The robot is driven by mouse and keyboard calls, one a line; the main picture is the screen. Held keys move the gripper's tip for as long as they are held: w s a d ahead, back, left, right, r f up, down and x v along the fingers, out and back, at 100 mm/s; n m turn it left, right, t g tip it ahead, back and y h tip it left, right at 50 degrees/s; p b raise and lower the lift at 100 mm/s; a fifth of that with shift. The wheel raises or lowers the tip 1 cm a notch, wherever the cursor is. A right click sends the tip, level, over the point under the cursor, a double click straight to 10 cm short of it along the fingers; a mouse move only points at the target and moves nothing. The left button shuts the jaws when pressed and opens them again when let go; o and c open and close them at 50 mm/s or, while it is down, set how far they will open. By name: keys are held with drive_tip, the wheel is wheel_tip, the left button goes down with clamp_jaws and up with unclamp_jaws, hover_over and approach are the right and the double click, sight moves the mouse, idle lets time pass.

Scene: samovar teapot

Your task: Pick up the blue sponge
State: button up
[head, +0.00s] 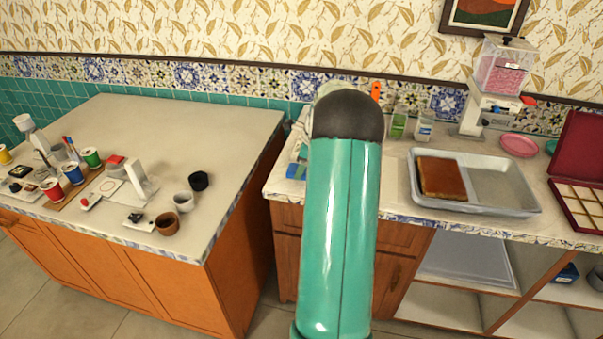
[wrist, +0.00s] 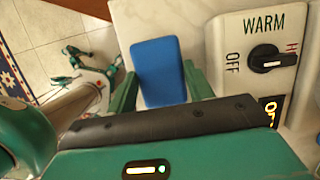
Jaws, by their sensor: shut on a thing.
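The blue sponge (wrist: 158,62) shows in the wrist view as a flat blue block, standing out from between the two green fingers of my gripper (wrist: 160,80). One finger is on each side of it, and the gripper is shut on the sponge. The sponge is over a pale surface; I cannot tell whether it touches it. Its near end is hidden by the gripper body.
A white panel with a black knob (wrist: 269,59) marked WARM and OFF is close right of the gripper. In the head view, a metal tray (head: 500,207) holding a brown slab (head: 441,178) is right of my arm. A counter with cups and paint pots (head: 92,157) is left.

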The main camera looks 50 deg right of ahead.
drive_tip(key=s+a+r, duration=0.6)
drive_tip(key=s+r, duration=0.3)
drive_tip(key=s, duration=0.3)
drive_tip(key=shift+s+a+r, duration=0.15)
drive_tip(key=shift+a+r, duration=0.2)
drive_tip(key=o, duration=0.4)
drive_tip(key=c, duration=0.3)
